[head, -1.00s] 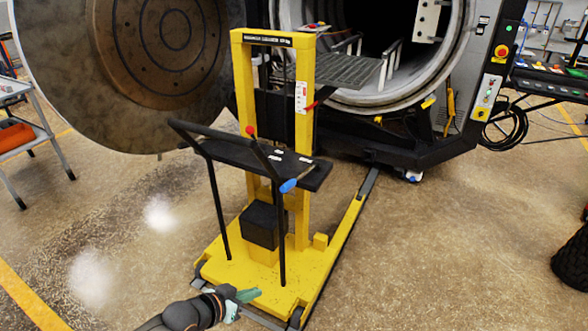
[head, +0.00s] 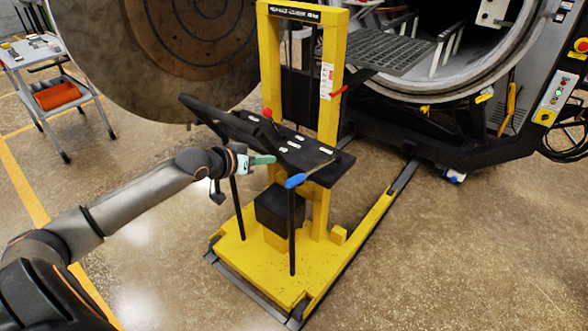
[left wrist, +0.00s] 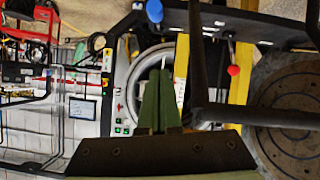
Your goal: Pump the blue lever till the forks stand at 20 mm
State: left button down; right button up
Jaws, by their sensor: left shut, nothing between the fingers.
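The yellow lift truck (head: 333,75) stands in front of the furnace. Its lever ends in a blue grip (head: 295,181) at the near edge of the black shelf. The blue grip also shows at the top of the left wrist view (left wrist: 154,10). My left gripper (head: 273,159) is shut and empty, a little left of the blue grip and apart from it in the picture. Its green fingers are pressed together in the left wrist view (left wrist: 158,75). The forks lie under or behind a dark grate (head: 390,50), and their height cannot be read. My right gripper is not in view.
A black push handle (head: 215,115) rises on the truck's left side, close to my left gripper. A red knob (head: 267,112) stands above the shelf (head: 335,160). The round furnace door (head: 165,60) is behind. Floor to the right is clear.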

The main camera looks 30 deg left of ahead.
pick_arm(q)
jog(key=shift+s, duration=0.1)
jog(key=x, duration=0.3)
jog(key=f+x, duration=0.1)
jog(key=x, duration=0.3)
jog(key=s+f+x, duration=0.1)
jog(key=x, duration=0.2)
jog(key=shift+w+d+f, duration=0.2)
jog(key=shift+d+f, duration=0.1)
jog(key=shift+s+d+f, duration=0.1)
jog(key=shift+s+f, duration=0.1)
jog(key=shift+f, duration=0.5)
